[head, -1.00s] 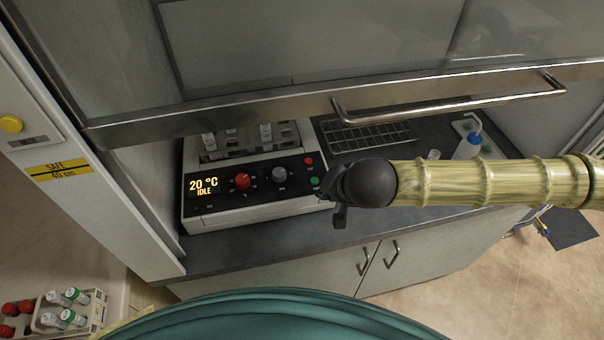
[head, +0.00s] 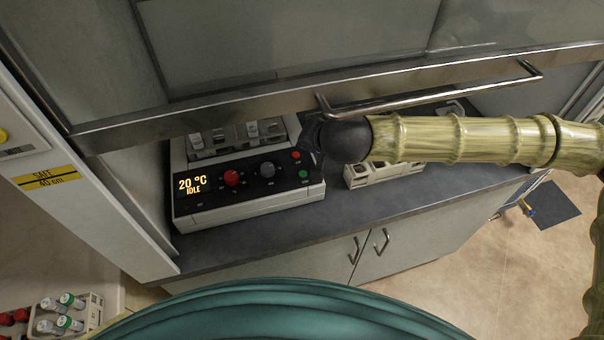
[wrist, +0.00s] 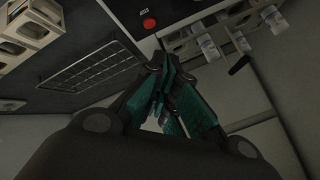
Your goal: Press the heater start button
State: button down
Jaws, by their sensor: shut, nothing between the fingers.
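The heater block unit (head: 248,204) stands on the dark worktop under the raised sash. Its display (head: 191,185) reads 20 °C IDLE. On its front panel are a red knob (head: 232,177), a grey knob (head: 267,169), a red button (head: 296,155) and, below that, a green button (head: 303,174) at the right end. My gripper (head: 312,135) is beside the unit's back right corner, largely hidden by my wrist. In the wrist view my gripper (wrist: 160,75) is shut and empty, its teal-padded fingers together. The red button (wrist: 148,22) shows beyond the fingertips there; the green button does not show.
The sash's metal handle (head: 430,97) runs just above my wrist. A pale rack (head: 385,172) stands right of the unit, under my arm. Tubes (head: 252,130) stand in the heater block. The front worktop strip is clear.

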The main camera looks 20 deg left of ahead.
jog(key=b, duration=0.6)
send_over(303, 174)
jog(key=f, duration=0.6)
jog(key=shift+w+d, duration=0.4)
jog(key=shift+f, duration=1.1)
jog(key=shift+f, duration=0.25)
jog(key=shift+f, duration=0.15)
jog(key=shift+f, duration=0.4)
dwell(0.7)
jog(key=shift+r+p, duration=0.2)
jog(key=shift+p, duration=0.1)
jog(key=shift+r+p, duration=0.65)
jog(key=shift+p, duration=0.1)
